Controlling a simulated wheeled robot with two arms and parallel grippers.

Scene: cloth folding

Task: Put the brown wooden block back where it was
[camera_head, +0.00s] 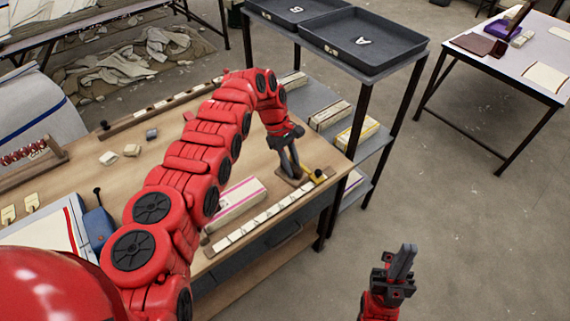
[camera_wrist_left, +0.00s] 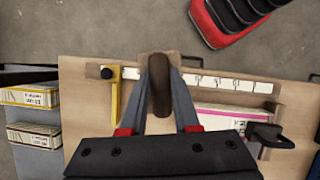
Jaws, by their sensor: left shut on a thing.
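The brown wooden block (camera_wrist_left: 159,85) is between the fingers of my left gripper (camera_wrist_left: 160,80) in the left wrist view, dark brown and rounded. The fingers are shut on it. In the head view my left gripper (camera_head: 292,174) points down at the right end of the wooden workbench (camera_head: 165,155), and the block is mostly hidden by the fingers. A lighter tan wooden piece (camera_wrist_left: 147,63) shows just behind the block in the wrist view. I cannot tell whether the block touches it. My right gripper (camera_head: 402,264) is away from the bench, over the floor; its finger gap is not clear.
A marked white strip (camera_head: 265,215) with a yellow stop (camera_head: 318,176) runs along the bench's front edge, close to my left gripper. A pink-striped pale box (camera_head: 236,202) lies beside it. A shelf rack with black trays (camera_head: 362,68) stands behind the bench's right end.

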